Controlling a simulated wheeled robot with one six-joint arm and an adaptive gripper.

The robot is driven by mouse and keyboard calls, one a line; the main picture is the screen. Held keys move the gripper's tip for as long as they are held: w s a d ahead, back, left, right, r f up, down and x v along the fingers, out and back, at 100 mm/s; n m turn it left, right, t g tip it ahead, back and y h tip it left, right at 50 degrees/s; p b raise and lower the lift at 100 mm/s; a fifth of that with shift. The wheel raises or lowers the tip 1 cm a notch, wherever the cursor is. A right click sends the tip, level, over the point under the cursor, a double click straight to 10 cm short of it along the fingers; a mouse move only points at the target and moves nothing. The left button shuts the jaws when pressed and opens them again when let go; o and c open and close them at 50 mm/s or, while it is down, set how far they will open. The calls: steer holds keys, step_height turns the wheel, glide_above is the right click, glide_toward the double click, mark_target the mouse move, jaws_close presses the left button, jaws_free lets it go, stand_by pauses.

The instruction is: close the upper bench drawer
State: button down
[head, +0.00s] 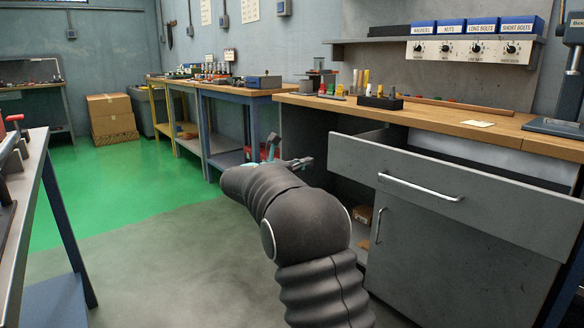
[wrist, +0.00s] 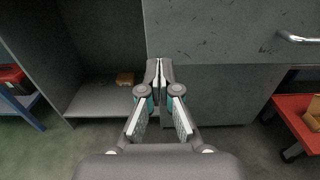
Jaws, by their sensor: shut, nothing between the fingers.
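The upper bench drawer (head: 480,205) is grey and stands pulled out from the wooden-topped bench, with its open inside showing behind the front panel. Its silver bar handle (head: 420,188) runs across the front. In the wrist view the drawer front (wrist: 215,30) fills the upper middle, and the handle (wrist: 300,39) shows at the right edge. My gripper (head: 307,162) is left of the drawer's left end in the head view. In the wrist view my gripper (wrist: 158,68) is shut and empty, its tips over the drawer front's lower left corner. I cannot tell whether they touch.
Below the drawer is a cupboard door (head: 410,245) with a vertical handle. Left of it is an open bay with a small brown box (wrist: 125,79). A red surface (wrist: 300,125) shows right in the wrist view. Green floor (head: 130,190) is clear to the left.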

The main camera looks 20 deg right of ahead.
mark_target(333, 156)
steer(key=x, duration=0.8)
steer(key=shift+d, duration=0.2)
